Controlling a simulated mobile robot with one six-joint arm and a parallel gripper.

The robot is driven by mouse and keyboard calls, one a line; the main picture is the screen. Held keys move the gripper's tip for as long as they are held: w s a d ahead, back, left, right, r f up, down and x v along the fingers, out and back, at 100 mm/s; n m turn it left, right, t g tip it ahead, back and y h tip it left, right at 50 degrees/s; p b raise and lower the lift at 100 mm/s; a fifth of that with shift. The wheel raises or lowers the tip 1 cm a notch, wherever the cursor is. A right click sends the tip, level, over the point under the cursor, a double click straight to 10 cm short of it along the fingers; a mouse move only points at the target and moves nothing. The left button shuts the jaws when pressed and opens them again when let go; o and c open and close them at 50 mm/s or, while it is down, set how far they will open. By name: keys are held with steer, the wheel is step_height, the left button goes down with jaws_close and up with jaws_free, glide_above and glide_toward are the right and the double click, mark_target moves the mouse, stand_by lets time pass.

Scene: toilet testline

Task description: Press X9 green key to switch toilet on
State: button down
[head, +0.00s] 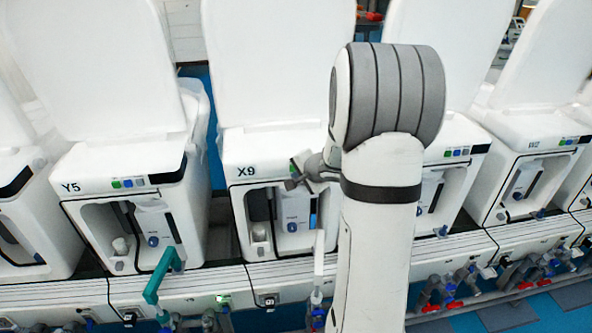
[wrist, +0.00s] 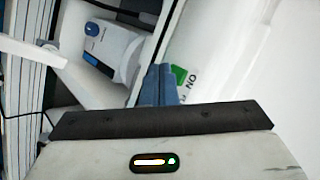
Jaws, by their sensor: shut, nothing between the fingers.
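The X9 toilet (head: 262,145) stands in the middle of the head view, a white unit with its lid up and X9 printed on its front left. My gripper (head: 297,180) is in front of its key strip, and my arm covers the unit's right side. In the head view the gripper largely hides the keys. In the wrist view the green key (wrist: 179,75), with ON printed beside it, shows just right of my gripper's blue-grey fingertips (wrist: 160,70). The fingers are shut and empty. They overlap the key's edge in the picture; I cannot tell whether they touch it.
Toilet Y5 (head: 120,180) stands to the left and W2 (head: 530,150) to the right, each with its own keys. Below X9's strip is an open bay with a white and blue part (wrist: 110,45). A teal pipe (head: 160,275) rises at the front left.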

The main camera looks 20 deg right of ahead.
steer(key=shift+w, duration=0.1)
stand_by(0.3)
steer(key=shift+w+d, duration=0.1)
steer(key=shift+w, duration=0.35)
steer(key=shift+w+d+b, duration=0.1)
steer(key=shift+w+b, duration=0.15)
steer(key=shift+b, duration=0.05)
stand_by(0.4)
steer(key=shift+s+a+b, duration=0.2)
steer(key=shift+s+b, duration=0.4)
steer(key=shift+s, duration=0.1)
steer(key=s+a+b, duration=0.1)
steer(key=s+b, duration=0.1)
steer(key=s, duration=0.3)
steer(key=shift+s+a+b, duration=0.35)
steer(key=shift+s, duration=0.05)
